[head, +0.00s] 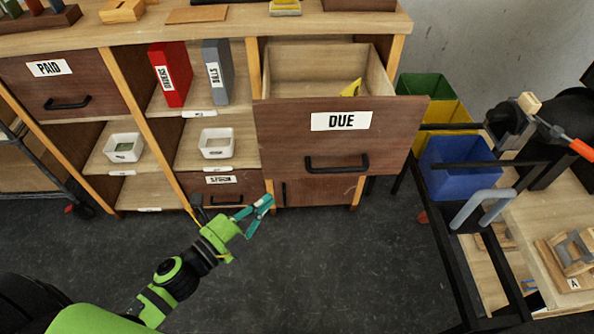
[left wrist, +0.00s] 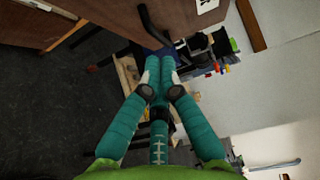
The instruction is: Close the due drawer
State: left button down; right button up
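The due drawer (head: 285,125) is pulled out of the cabinet, with its open box showing behind the front. Its front carries a white DUE label (head: 341,121) and a black bar handle (head: 337,163). A yellow item (head: 351,88) lies inside, partly hidden by the front. My left gripper (head: 268,204) is in front of the cabinet, below and left of the handle and apart from it. Its teal fingers meet at the tips with nothing between them. In the left wrist view the fingertips (left wrist: 160,66) are together, with the drawer handle (left wrist: 154,28) beyond them.
A PAID drawer (head: 85,75) is shut at the left. Red and grey binders (head: 172,76) and white trays (head: 216,142) fill the shelves. Green, yellow and blue bins (head: 460,165) and a black-framed cart stand right of the drawer. The dark floor in front is clear.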

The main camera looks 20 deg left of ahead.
pick_arm(q)
jog(key=p, duration=0.2)
send_near(306, 150)
jog(key=d, duration=0.3)
jog(key=w, duration=0.4)
jog(key=shift+w+a+f+p, duration=0.15)
jog(key=shift+w+a+p, duration=0.05)
jog(key=shift+w+p, duration=0.15)
pick_arm(e)
jog(key=shift+s+a+r, duration=0.15)
jog(key=shift+a+r, duration=0.05)
jog(key=shift+r, duration=0.45)
jog(key=shift+s+a+r, duration=0.1)
jog(key=shift+a+r, duration=0.05)
jog(key=shift+r, duration=0.45)
